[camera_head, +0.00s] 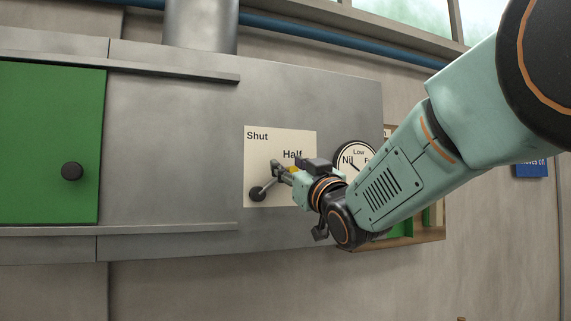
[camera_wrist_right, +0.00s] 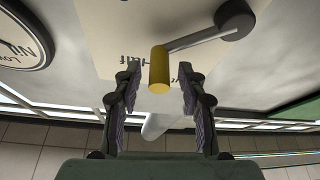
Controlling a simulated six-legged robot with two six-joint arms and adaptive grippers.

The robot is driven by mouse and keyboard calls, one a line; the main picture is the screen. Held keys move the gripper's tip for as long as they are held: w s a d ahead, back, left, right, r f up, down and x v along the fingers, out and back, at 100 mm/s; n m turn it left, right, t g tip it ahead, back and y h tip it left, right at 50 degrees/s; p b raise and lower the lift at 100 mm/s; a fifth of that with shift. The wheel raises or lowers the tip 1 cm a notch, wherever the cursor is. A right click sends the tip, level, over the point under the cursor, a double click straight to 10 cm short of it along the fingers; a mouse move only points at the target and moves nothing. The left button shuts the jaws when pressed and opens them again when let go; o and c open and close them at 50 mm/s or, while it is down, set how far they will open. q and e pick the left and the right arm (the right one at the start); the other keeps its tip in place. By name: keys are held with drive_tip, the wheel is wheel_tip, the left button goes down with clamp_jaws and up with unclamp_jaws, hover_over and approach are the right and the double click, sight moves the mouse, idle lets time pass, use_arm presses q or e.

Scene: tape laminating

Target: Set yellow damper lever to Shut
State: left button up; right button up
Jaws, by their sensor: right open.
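The damper lever has a dark round pivot (camera_head: 257,193) on a cream label plate (camera_head: 257,163) marked "Shut" at the upper left and "Half" near the middle top. Its thin arm slants up and right to a yellow handle (camera_head: 293,170), near "Half". In the right wrist view, the yellow handle (camera_wrist_right: 159,70) sits between the fingertips of my right gripper (camera_wrist_right: 158,88), with visible gaps on both sides. My right gripper (camera_head: 280,172) is open at the handle and partly hides it in the head view. My left gripper is not in view.
A round dial (camera_head: 352,155) marked "Nil" and "Low" is right of the plate, partly behind my right arm. A green door (camera_head: 45,145) with a dark knob (camera_head: 71,171) is at left. Ledges (camera_head: 170,67) run along the grey metal housing above and below.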

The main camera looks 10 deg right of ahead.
drive_tip(key=shift+a, duration=0.15)
drive_tip(key=shift+w+a, duration=0.1)
drive_tip(key=shift+w+a+f, duration=0.1)
drive_tip(key=shift+w+f, duration=0.05)
drive_tip(key=shift+w, duration=0.1)
drive_tip(key=shift+w+f, duration=0.2)
drive_tip(key=shift+w, duration=0.25)
drive_tip(key=shift+c, duration=1.3)
drive_tip(key=shift+s+d+r, duration=0.2)
drive_tip(key=shift+s+d, duration=0.1)
drive_tip(key=shift+s, duration=0.2)
drive_tip(key=c, duration=0.5)
clamp_jaws()
drive_tip(key=shift+a, duration=0.1)
drive_tip(key=shift+f, duration=0.1)
